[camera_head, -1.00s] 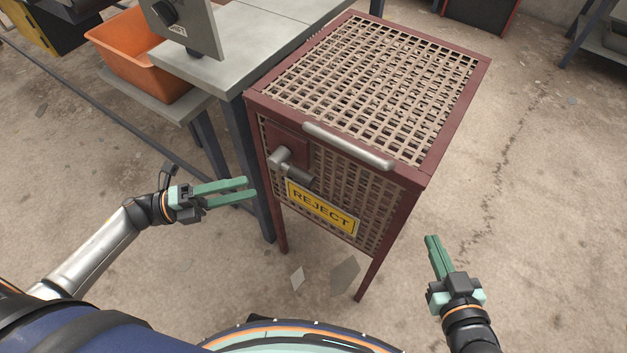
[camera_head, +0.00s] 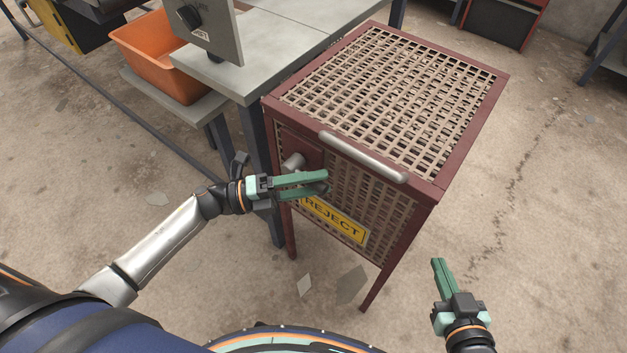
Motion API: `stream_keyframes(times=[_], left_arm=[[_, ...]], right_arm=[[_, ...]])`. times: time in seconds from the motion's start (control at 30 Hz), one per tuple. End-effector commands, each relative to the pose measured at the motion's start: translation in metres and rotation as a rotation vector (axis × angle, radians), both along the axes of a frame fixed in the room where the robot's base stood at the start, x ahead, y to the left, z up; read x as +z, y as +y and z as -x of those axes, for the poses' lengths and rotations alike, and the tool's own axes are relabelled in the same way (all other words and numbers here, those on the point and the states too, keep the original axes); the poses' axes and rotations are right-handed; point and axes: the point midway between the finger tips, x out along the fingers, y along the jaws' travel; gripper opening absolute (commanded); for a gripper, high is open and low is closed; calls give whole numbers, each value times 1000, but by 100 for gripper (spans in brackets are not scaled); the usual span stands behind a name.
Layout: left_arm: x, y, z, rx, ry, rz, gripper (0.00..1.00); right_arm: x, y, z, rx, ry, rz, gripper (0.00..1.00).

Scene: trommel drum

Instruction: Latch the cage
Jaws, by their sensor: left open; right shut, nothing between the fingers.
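The cage (camera_head: 390,95) is a dark red frame with tan perforated panels and a yellow REJECT sign (camera_head: 335,219) on its front. A grey bar handle (camera_head: 363,157) runs along its top front edge. The latch handle (camera_head: 294,161) is at the upper left of the front; its grip is mostly hidden behind my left gripper. My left gripper (camera_head: 325,184) is open, with its fingers in front of the latch handle; I cannot tell whether they touch it. My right gripper (camera_head: 438,264) is shut and empty, low to the right of the cage.
A grey table (camera_head: 270,50) stands left of the cage, with a grey control box (camera_head: 205,30) on it. An orange bin (camera_head: 160,60) sits on a lower shelf. The floor (camera_head: 530,200) right of the cage is clear.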

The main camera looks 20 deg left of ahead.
Motion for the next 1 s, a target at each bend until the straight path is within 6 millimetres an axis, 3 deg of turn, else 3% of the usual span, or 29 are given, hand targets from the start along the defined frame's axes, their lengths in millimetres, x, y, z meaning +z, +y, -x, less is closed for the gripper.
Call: stream_keyframes(times=[0.13, 0.63, 1.0], left_arm=[[0, 0, 0, 0, 0, 0, 57], [0, 1, 0, 0, 1, 0, 1], [0, 1, 0, 0, 1, 0, 0]], right_arm=[[0, 0, 0, 0, 1, 0, 0], [-1, 0, 0, 0, 2, 1, 0], [-1, 0, 0, 0, 1, -1, 0]])
